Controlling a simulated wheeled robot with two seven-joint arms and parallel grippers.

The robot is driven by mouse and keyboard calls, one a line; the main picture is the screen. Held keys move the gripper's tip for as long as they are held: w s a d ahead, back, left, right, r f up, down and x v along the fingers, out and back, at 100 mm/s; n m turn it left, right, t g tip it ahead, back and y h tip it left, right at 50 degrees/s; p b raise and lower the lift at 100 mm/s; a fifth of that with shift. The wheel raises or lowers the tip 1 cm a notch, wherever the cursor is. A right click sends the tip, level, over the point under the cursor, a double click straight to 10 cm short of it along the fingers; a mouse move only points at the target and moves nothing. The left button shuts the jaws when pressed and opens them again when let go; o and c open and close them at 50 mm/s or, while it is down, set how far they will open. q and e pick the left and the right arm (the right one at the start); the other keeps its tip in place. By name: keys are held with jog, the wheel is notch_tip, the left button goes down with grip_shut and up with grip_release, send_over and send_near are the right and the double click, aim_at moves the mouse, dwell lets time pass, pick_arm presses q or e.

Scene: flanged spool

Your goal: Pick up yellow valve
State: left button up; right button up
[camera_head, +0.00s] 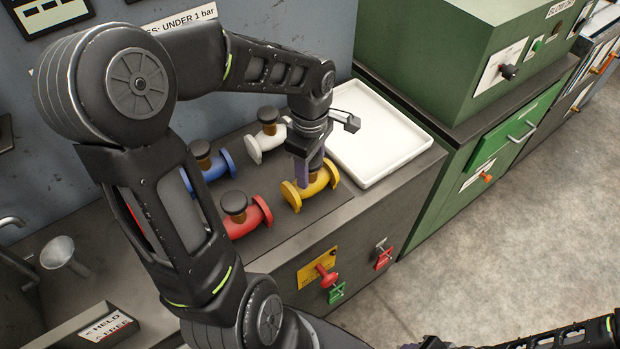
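The yellow valve (294,196) lies on the dark mat on the bench, at the front right of a group of valves. It has two round yellow flanges and a short body. My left gripper (306,178) comes down from above onto its middle, and its fingers hide the valve's top. I cannot tell whether the fingers are closed on it. The valve appears to rest on the mat. Only part of my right arm (575,338) shows at the bottom right edge; its gripper cannot be made out clearly.
A red valve (257,215), a blue valve (222,165) and a white valve (254,149) stand close by on the mat. A white tray (415,133) is at the right. Red and green handles project from the bench front. A green cabinet (440,50) stands behind right.

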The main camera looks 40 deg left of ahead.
pick_arm(q)
grip_shut()
jog(key=shift+w+r, duration=0.1)
jog(key=shift+r, duration=0.1)
dwell(0.5)
jog(key=shift+r, duration=0.25)
notch_tip(320, 180, up, 9)
jog(key=shift+r+b, duration=0.15)
jog(key=shift+b, duration=0.4)
